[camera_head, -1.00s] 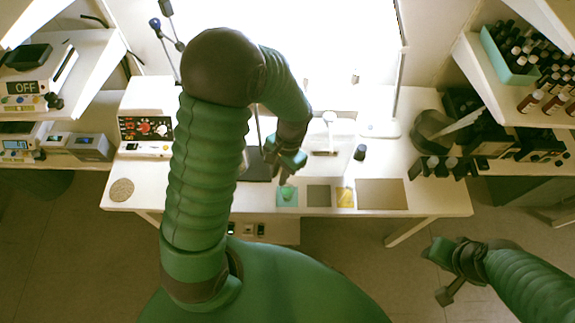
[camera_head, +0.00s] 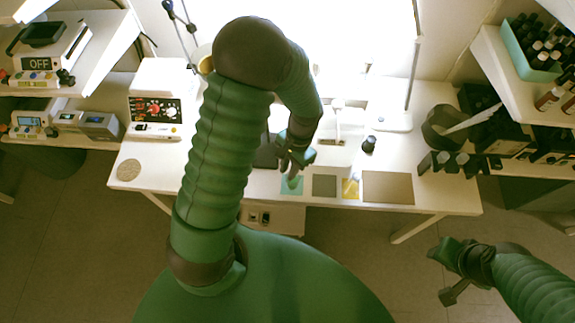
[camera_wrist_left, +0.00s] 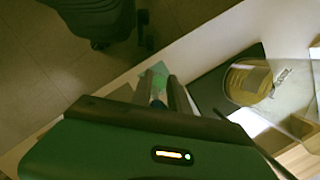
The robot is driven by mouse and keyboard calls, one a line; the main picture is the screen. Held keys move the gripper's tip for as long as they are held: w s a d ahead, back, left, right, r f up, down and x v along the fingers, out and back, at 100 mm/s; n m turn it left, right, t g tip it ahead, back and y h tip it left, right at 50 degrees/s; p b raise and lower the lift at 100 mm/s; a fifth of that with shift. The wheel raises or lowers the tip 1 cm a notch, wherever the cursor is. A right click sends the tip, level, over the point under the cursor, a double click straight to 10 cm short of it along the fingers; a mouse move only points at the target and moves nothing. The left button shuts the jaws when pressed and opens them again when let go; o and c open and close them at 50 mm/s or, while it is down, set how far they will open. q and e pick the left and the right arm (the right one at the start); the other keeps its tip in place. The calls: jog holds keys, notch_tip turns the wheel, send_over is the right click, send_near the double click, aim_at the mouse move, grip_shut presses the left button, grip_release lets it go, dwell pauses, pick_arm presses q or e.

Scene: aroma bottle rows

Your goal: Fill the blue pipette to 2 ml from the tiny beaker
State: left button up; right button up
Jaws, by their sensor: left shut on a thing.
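My left gripper (camera_head: 291,170) is over the teal mat (camera_head: 292,189) near the table's front edge, pointing down. In the left wrist view its two dark fingers (camera_wrist_left: 158,90) are close together around a thin piece with a blue part (camera_wrist_left: 157,103), which looks like the blue pipette; most of it is hidden. The liquid level in it cannot be read. A small green patch shows just beyond the fingertips; I cannot make out the tiny beaker clearly. My right gripper (camera_head: 449,272) is open and empty, off the table's front right.
To the right of the teal mat lie a grey mat (camera_head: 324,186), a yellow one (camera_head: 351,188) and a larger brown one (camera_head: 388,188). A small dark bottle (camera_head: 369,144) stands behind them.

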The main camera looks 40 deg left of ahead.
pick_arm(q)
jog(key=b+x, duration=0.1)
jog(key=x, duration=0.1)
jog(key=w+b+x, duration=0.1)
jog(key=x, duration=0.2)
jog(key=shift+a+f+b, duration=0.2)
jog(key=shift+f+b, duration=0.15)
jog(key=shift+b, duration=0.05)
jog(key=shift+d, duration=0.2)
jog(key=shift+o, duration=0.7)
jog(key=shift+a, duration=0.1)
jog(key=shift+a+f, duration=0.1)
jog(key=shift+a, duration=0.05)
grip_shut()
